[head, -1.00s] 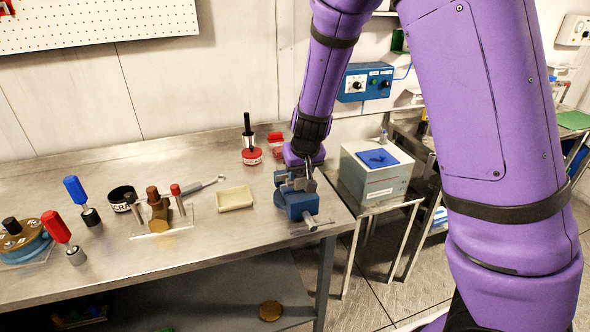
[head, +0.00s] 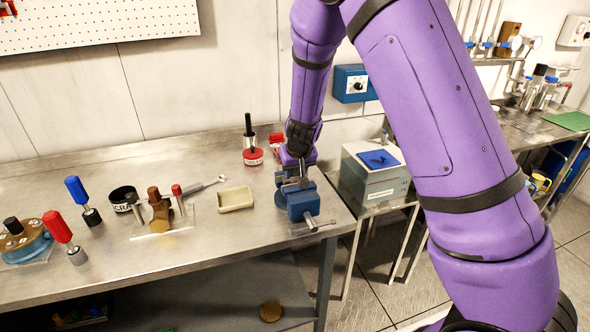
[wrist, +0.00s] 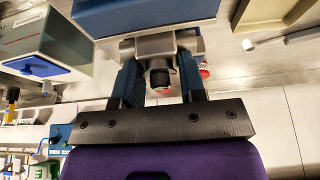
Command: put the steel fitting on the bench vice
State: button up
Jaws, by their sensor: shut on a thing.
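The blue bench vice (head: 300,206) is bolted at the front right corner of the steel bench. My gripper (head: 303,181) is directly over its grey jaws, pointing down. In the wrist view, the two fingers of my gripper (wrist: 160,68) are shut on the steel fitting (wrist: 159,64), a short grey cylinder with a dark end. The blue body of the vice (wrist: 145,14) lies just beyond it. In the head view, the fitting cannot be told apart from the fingers and jaws. Whether it touches the jaws is unclear.
A cream tray (head: 235,199) lies left of the vice. A red tin (head: 253,156) with a black-handled brush stands behind. A grey box with a blue top (head: 379,159) stands on a lower table to the right. The bench's front middle is clear.

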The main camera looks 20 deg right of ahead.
jog(key=shift+f, duration=0.1)
jog(key=o, duration=1.1)
jog(key=s+d+r+y, duration=0.1)
jog(key=s+r, duration=0.5)
jog(key=r, duration=0.3)
jog(key=s+d+r+y, duration=0.1)
jog(key=s+d+r, duration=0.1)
jog(key=s+r, duration=0.65)
jog(key=s+d+r+h, duration=0.1)
jog(key=s+r, duration=0.4)
jog(key=s, duration=0.6)
jog(key=s+d+r+h, duration=0.1)
jog(key=s+d+r, duration=0.2)
jog(key=s, duration=0.9)
notch_tip(320, 180, up, 3)
jog(key=shift+t, duration=0.3)
